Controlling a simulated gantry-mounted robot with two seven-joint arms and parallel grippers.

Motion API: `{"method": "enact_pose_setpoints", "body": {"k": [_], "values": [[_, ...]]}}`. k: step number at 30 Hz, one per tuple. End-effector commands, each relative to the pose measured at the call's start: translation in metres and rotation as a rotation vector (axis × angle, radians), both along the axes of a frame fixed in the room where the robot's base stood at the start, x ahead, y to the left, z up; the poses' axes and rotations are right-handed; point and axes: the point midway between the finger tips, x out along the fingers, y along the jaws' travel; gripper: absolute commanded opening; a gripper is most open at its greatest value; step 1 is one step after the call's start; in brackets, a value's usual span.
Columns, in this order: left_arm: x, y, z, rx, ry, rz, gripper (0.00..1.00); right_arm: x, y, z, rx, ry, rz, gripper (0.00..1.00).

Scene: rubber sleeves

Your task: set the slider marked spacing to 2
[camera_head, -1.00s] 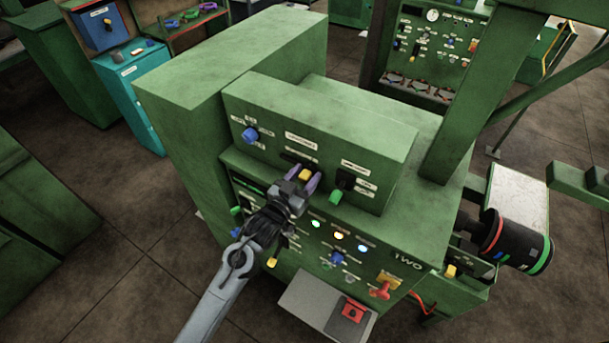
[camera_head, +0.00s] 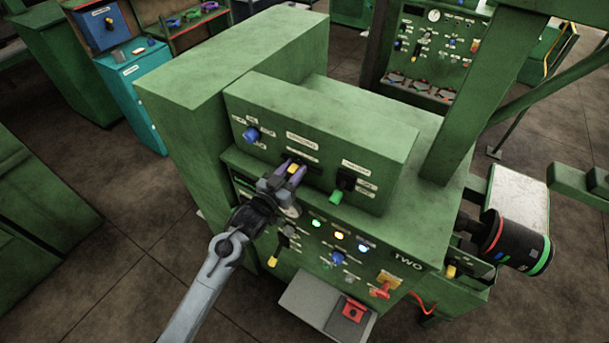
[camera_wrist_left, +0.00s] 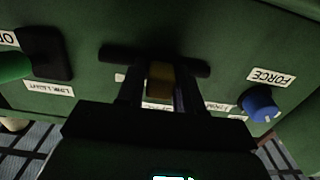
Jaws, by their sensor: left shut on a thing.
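The slider's yellow knob (camera_head: 293,169) sits on the upper green panel, between a blue dial and a black switch. My left gripper (camera_head: 288,177) is shut on this knob, its purple-grey fingers on either side of it. In the left wrist view the yellow knob (camera_wrist_left: 161,79) shows between the two dark fingers of the gripper (camera_wrist_left: 158,92). A white label (camera_head: 301,141) sits above the slider, too small to read. The slider's scale is mostly hidden by the fingers. My right gripper is not in view.
The blue dial (camera_head: 251,134) is left of the slider; its label reads FORCE in the wrist view. The black switch (camera_head: 346,179) with a green lever is close on the right. Lit lamps (camera_head: 339,236), more knobs and a red knob (camera_head: 380,291) are below.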

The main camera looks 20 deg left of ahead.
Motion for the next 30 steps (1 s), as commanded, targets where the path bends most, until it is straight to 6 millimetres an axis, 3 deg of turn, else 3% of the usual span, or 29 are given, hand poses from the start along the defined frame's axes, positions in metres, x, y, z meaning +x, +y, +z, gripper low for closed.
{"method": "enact_pose_setpoints", "body": {"k": [1,4,14,15,18,30], "values": [[0.003,0.014,-0.001,0.005,0.003,0.007,0.0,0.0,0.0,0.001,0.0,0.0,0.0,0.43],[0.005,0.029,-0.001,0.003,0.003,0.007,0.0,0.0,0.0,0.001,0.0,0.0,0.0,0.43],[0.006,0.036,-0.001,0.0,0.003,0.01,0.0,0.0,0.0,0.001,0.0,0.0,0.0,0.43],[0.006,0.036,-0.001,0.0,0.003,0.01,0.37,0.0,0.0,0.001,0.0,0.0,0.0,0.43],[0.006,0.036,-0.001,0.0,0.003,0.009,0.53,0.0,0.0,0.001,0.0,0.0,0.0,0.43],[0.003,0.034,-0.001,0.0,0.003,0.004,0.53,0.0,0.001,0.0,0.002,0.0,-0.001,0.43]]}}
